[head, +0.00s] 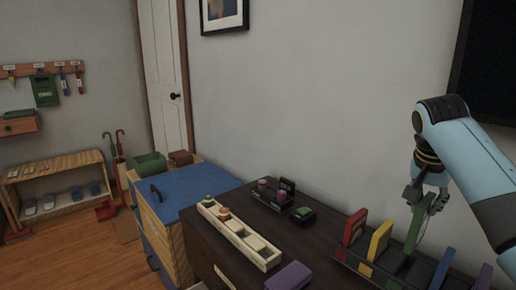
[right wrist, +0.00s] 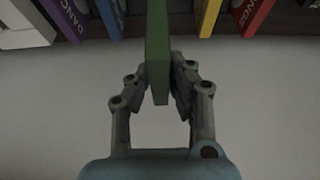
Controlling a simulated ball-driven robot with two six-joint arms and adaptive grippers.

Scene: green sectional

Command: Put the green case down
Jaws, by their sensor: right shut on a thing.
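My right gripper (head: 432,190) is shut on a green case (head: 416,228), a thin upright slab. The case hangs below the fingers, in line with a rack (head: 375,272) of coloured cases on the dark dresser. In the right wrist view the green case (right wrist: 157,50) stands between the two fingers (right wrist: 160,88). There it lines up with a gap between a blue case (right wrist: 108,18) and a yellow case (right wrist: 206,16). I cannot tell whether its lower edge touches the rack. My left gripper is in neither view.
In the rack stand a red case (head: 354,227), a yellow case (head: 379,241), a blue case (head: 442,268) and a purple case (head: 484,277). The wall is close behind.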

